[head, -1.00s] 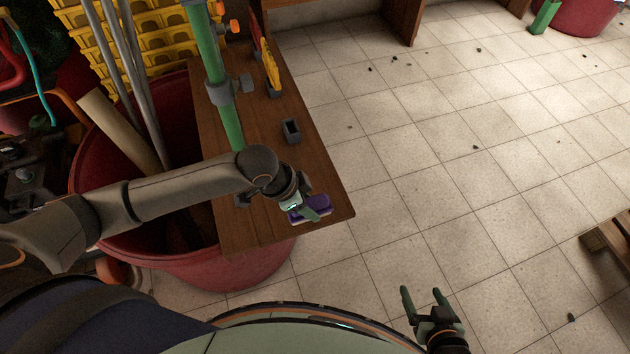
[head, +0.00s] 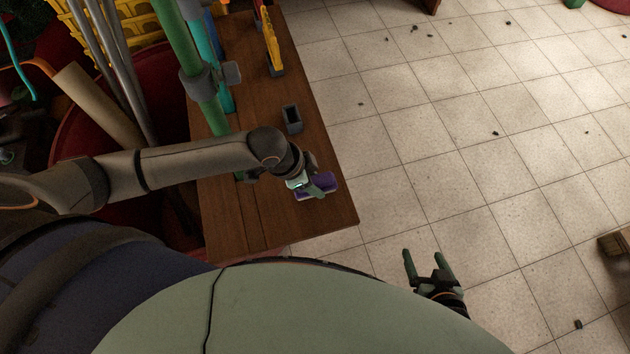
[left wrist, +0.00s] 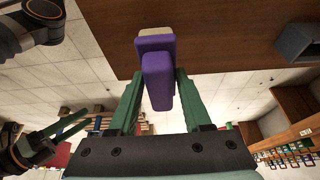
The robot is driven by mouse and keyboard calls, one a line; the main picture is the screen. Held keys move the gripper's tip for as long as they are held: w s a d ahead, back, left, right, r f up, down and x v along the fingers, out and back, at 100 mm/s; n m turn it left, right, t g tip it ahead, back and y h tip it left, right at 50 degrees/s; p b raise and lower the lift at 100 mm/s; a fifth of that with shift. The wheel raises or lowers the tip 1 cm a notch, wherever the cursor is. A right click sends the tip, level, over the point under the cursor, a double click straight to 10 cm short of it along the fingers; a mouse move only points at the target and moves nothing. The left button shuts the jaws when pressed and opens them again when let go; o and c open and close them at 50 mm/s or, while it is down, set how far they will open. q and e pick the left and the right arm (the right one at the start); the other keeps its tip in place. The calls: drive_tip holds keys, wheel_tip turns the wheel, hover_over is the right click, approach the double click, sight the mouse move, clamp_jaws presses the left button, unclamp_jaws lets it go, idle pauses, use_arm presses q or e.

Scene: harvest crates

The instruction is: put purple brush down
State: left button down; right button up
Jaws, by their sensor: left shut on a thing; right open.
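The purple brush (head: 321,181) is at the near right part of the wooden table (head: 255,215). My left gripper (head: 312,188) is shut on it. In the left wrist view the purple brush (left wrist: 158,75) sits between the two green fingers, with a pale part at its far end close to the table's brown surface (left wrist: 220,40). I cannot tell whether the brush touches the table. My right gripper (head: 429,268) is open and empty, over the tiled floor right of the table.
A small grey open box (head: 292,118) stands on the table behind the brush. A yellow tool (head: 272,50) stands farther back. A green pole (head: 195,70) rises at the table's left, beside a red tub (head: 75,150). The tiled floor right is mostly clear.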

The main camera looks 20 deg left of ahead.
use_arm(q)
drive_tip(key=shift+w+f+b, duration=0.2)
drive_tip(key=shift+f+b, duration=0.8)
drive_tip(key=shift+b, duration=0.1)
drive_tip(key=shift+w+f+b, duration=0.15)
drive_tip(key=shift+f+b, duration=0.8)
drive_tip(key=shift+b, duration=0.1)
drive_tip(key=shift+r, duration=0.1)
drive_tip(key=shift+c, duration=1.7)
unclamp_jaws()
